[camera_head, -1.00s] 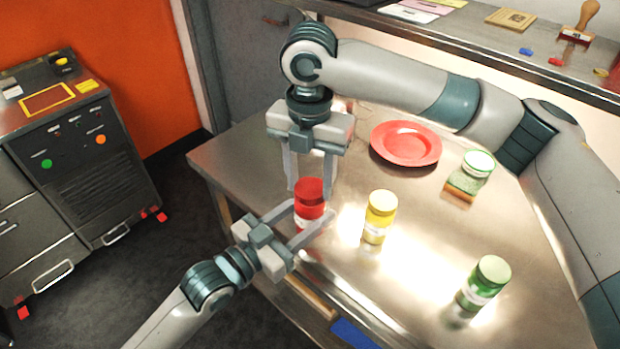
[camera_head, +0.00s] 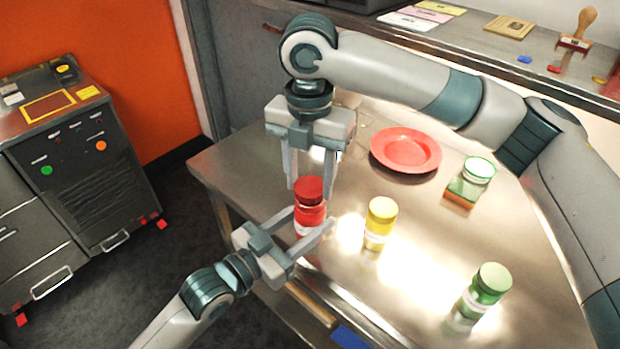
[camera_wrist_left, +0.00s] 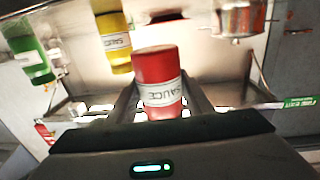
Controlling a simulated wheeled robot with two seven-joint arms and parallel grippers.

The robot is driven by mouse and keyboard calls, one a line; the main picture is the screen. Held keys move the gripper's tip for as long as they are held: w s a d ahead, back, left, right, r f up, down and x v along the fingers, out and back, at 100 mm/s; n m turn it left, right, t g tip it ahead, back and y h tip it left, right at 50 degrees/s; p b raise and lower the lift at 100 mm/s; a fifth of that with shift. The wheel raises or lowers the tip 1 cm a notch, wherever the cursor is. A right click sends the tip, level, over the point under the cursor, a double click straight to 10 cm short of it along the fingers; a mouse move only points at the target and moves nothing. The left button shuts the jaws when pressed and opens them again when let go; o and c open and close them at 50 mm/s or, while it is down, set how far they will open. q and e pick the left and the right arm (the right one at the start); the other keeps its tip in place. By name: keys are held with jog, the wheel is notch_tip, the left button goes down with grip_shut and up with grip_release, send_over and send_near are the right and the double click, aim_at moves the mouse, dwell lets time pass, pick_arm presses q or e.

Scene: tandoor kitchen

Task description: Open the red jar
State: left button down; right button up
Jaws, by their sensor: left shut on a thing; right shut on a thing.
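The red jar (camera_head: 308,222) stands upright near the table's front left edge. Its red body with a white "SAUCE" label also shows in the left wrist view (camera_wrist_left: 160,84). My left gripper (camera_head: 312,226) comes from the front left and is shut around the jar's body. My right gripper (camera_head: 310,188) reaches down from above, its fingers shut on the sides of the dark red lid (camera_head: 309,188). The lid sits directly over the body with a narrow band showing between them. I cannot tell whether they still touch.
A yellow jar (camera_head: 379,226) stands close to the right. A red plate (camera_head: 405,150) lies behind. The table's left part is clear.

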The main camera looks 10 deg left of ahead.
aim_at(310, 186)
jog(key=shift+r, duration=2)
pick_arm(q)
jog(key=shift+w+r, duration=0.1)
